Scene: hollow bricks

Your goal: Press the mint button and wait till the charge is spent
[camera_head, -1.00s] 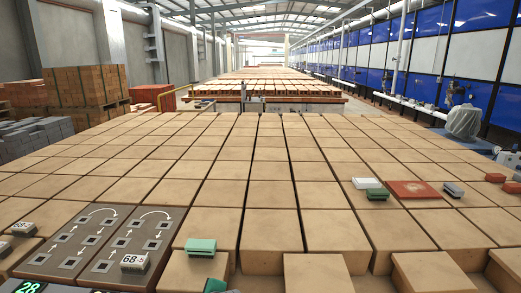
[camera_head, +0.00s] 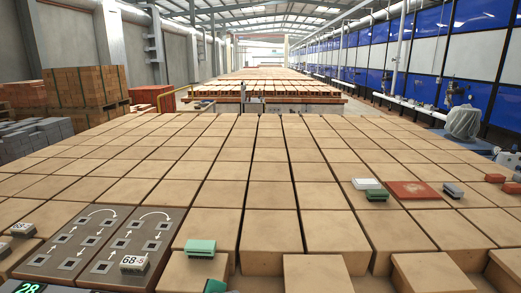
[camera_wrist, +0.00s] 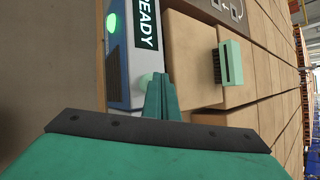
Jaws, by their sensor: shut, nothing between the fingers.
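The mint button (camera_wrist: 145,81) is a pale rounded spot on the side of a grey and blue device (camera_wrist: 120,62) in the wrist view. My gripper (camera_wrist: 162,82) is shut and empty, with its green fingertips right beside the button. I cannot tell whether they touch it. The device's dark display (camera_wrist: 146,22) reads "EADY", with its start cut off. A round green lamp (camera_wrist: 111,24) glows beside the display. In the head view only the tip of my gripper (camera_head: 215,286) shows at the bottom edge.
A mint block (camera_head: 200,247) lies on the tan bricks and also shows in the wrist view (camera_wrist: 232,62). A brown plate with arrows (camera_head: 75,257) carries a block marked "68-5" (camera_head: 134,263). White, green, red and grey pieces lie at the right.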

